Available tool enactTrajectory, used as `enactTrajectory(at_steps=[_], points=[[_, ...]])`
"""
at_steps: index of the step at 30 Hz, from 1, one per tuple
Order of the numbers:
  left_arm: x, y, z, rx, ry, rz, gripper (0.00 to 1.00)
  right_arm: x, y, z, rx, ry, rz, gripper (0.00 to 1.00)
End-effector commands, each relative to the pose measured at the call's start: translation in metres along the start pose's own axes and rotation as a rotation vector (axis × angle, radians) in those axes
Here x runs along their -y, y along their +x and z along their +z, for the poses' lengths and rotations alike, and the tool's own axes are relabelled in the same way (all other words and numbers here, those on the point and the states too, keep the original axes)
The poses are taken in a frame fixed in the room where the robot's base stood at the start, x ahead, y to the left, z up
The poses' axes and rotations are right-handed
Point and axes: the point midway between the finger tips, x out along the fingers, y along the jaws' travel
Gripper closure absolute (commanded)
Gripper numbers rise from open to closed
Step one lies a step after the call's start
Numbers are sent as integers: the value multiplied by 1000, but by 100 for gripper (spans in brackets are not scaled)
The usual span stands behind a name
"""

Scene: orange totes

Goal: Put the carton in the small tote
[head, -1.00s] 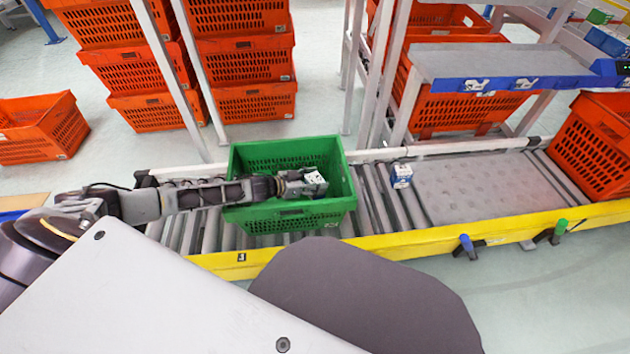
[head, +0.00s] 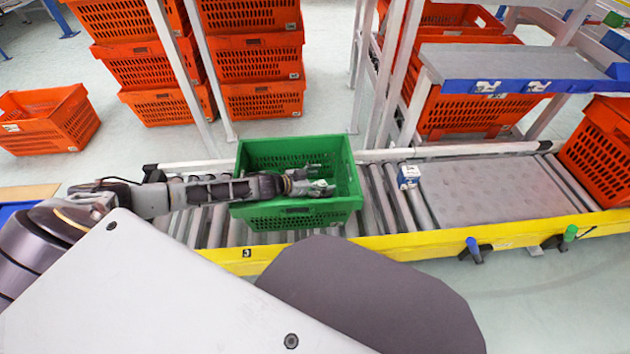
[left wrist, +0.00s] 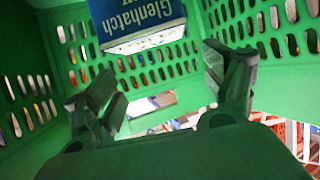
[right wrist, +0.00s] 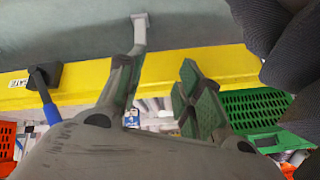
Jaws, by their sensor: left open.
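The small tote is the green one (head: 300,215) on the roller conveyor. My left gripper (head: 325,187) reaches into it from the left, with its fingers spread. In the left wrist view the open left gripper (left wrist: 165,95) is surrounded by the tote's slotted green walls (left wrist: 70,55). A blue and white carton (left wrist: 140,22) with printed lettering shows at the top of that view, beyond the fingertips and clear of them. I cannot make out this carton in the head view. My right gripper (right wrist: 160,90) is open and empty outside the tote, above the conveyor side.
Another small blue and white carton (head: 408,176) stands on the rollers right of the tote. A grey plate (head: 485,190) lies further right, with an orange tote (head: 600,145) at the end. A yellow rail (head: 430,243) runs along the front. Stacked orange totes (head: 250,70) stand behind.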

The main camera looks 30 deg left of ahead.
Motion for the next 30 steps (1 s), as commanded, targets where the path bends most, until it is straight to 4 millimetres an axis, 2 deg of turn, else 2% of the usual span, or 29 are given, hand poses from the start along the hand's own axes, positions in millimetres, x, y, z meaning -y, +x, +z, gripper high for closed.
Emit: enactTrajectory(at_steps=[8, 16, 30], points=[[0, -6, -12, 0, 2, 0, 16, 0, -1, 1, 5, -1, 1, 64], [0, -24, -10, 2, -1, -1, 16, 1, -11, -1, 39, -10, 9, 64], [0, -55, -10, 1, -1, -1, 16, 2, -33, -20, 67, -37, 29, 64]])
